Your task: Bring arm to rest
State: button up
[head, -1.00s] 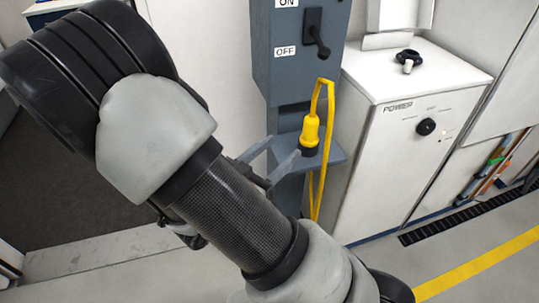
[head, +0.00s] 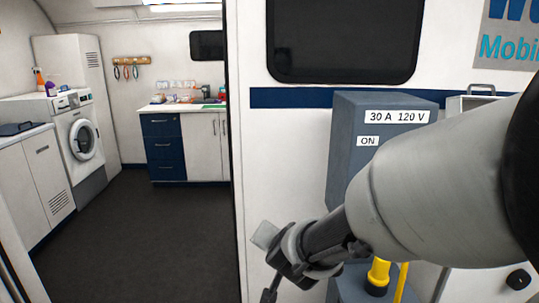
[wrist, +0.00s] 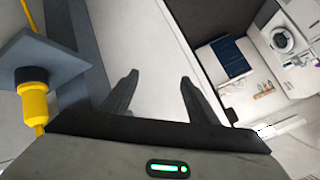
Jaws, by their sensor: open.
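My arm (head: 440,195) reaches in from the right of the head view and crosses in front of the grey power pedestal (head: 348,125). My gripper (head: 264,266) is at the arm's far end, left of the pedestal and in front of the van's white wall by the doorway. In the wrist view my gripper (wrist: 158,80) has its two fingers apart with nothing between them. The yellow plug (head: 378,275) stands at the pedestal's shelf, apart from my gripper. It also shows at the left of the wrist view (wrist: 33,98). The pedestal's switch is hidden behind my arm.
The open doorway shows the van's interior, with a clear dark floor (head: 140,235), a washing machine (head: 82,140) and a blue and white cabinet (head: 165,150). A yellow cable (head: 401,285) hangs by the plug. A white power cabinet (head: 480,280) is partly hidden behind my arm.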

jog(key=s+d+r+n+g+y, duration=0.25)
jog(key=s+r+n, duration=0.35)
jog(key=s, duration=0.4)
jog(key=s+d+r+g+h, duration=0.2)
jog(key=s+d+h, duration=0.2)
jog(key=s+d, duration=0.7)
notch_tip(320, 180, up, 19)
jog(key=a+p, duration=0.1)
jog(key=p, duration=1.9)
jog(key=shift+s+a+r, duration=0.15)
jog(key=shift+s+a, duration=0.15)
jog(key=shift+a, duration=0.05)
jog(key=shift+y, duration=0.25)
